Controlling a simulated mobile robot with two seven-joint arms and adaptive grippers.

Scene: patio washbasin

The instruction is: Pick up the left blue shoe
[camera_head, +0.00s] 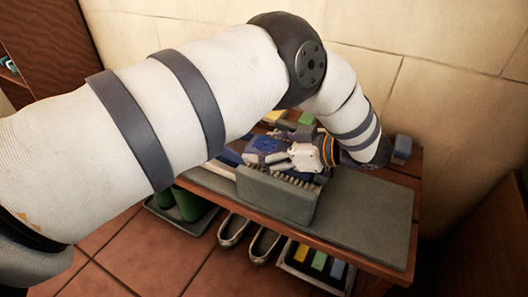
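A blue shoe-like item (264,146) lies on the wooden bench, behind an upright grey panel. My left arm comes in from the left and bends down over the bench. My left gripper (284,158) points left, close to the right side of the blue item. Its fingertips are small and partly hidden here, so I cannot tell whether they touch it or how far apart they are. Another dark blue piece (229,157) shows at the left, partly covered by my arm. My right gripper is out of view.
The grey panel (277,196) with a bristly row behind it stands in front of the blue item. A grey mat (368,212) lies clear at the right. A blue-grey block (402,147) is at the back. Below are grey shoes (264,244), green boots (187,203) and a tray (296,268).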

